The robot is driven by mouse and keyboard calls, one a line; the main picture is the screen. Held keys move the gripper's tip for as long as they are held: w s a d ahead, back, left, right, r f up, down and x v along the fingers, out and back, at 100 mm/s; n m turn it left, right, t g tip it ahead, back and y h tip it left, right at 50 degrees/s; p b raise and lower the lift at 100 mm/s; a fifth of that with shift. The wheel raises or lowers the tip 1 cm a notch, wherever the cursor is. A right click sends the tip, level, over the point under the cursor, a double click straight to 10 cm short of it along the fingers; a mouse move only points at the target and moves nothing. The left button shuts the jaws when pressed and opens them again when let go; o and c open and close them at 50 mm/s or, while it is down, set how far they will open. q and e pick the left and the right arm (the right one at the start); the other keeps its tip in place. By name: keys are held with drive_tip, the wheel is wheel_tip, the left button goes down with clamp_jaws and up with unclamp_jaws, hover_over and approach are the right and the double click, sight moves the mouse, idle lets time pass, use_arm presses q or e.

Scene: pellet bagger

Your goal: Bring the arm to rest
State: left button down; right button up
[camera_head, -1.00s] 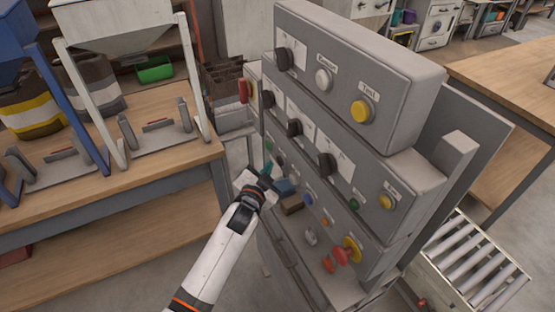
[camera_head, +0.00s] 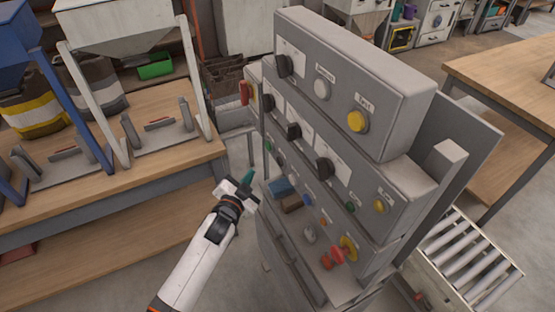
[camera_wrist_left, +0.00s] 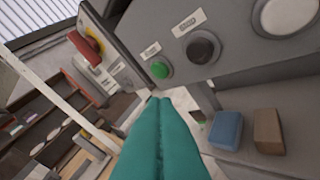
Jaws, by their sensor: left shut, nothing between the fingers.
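My left gripper (camera_head: 246,182) is in front of the lower left side of the grey control panel (camera_head: 345,120), apart from it. Its teal fingers are shut with nothing between them, as the left wrist view also shows (camera_wrist_left: 160,145). My left arm comes in from the bottom left. In the wrist view a green button (camera_wrist_left: 160,70) and a black knob (camera_wrist_left: 203,48) lie just beyond the fingertips. My right gripper is in neither view.
A blue block (camera_head: 281,188) and a brown block (camera_head: 291,203) sit on the panel's lower ledge. A wooden workbench (camera_head: 190,165) with hoppers stands at left. A roller conveyor (camera_head: 465,260) stands at right. Open floor lies between bench and panel.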

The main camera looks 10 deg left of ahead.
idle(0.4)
use_arm(q)
drive_tip(key=s+a+f+n+g+y+b, duration=0.1)
drive_tip(key=s+a+f+g, duration=0.15)
drive_tip(key=s+f, duration=0.6)
drive_tip(key=s+a+f+n+g+b, duration=0.1)
drive_tip(key=s+f+n+g, duration=0.2)
drive_tip(key=f, duration=1.1)
drive_tip(key=s+a+f+g+y+b, duration=0.1)
drive_tip(key=s+f+g, duration=0.1)
drive_tip(key=s+f, duration=0.7)
drive_tip(key=s+a+f+n+g+b, duration=0.1)
drive_tip(key=s+f+g, duration=0.1)
drive_tip(key=s+f, duration=0.4)
drive_tip(key=s+a+f+n+g, duration=0.1)
drive_tip(key=s+f, duration=0.5)
drive_tip(key=s, duration=0.8)
drive_tip(key=s+a+f+n+g+y+b, duration=0.1)
drive_tip(key=s+f+g, duration=0.3)
drive_tip(key=s, duration=0.7)
wheel_tip(320, 180, down, 2)
drive_tip(key=shift+a+f+b, duration=0.15)
drive_tip(key=shift+a+b, duration=0.2)
drive_tip(key=shift+a, duration=0.4)
drive_tip(key=shift+g, duration=0.25)
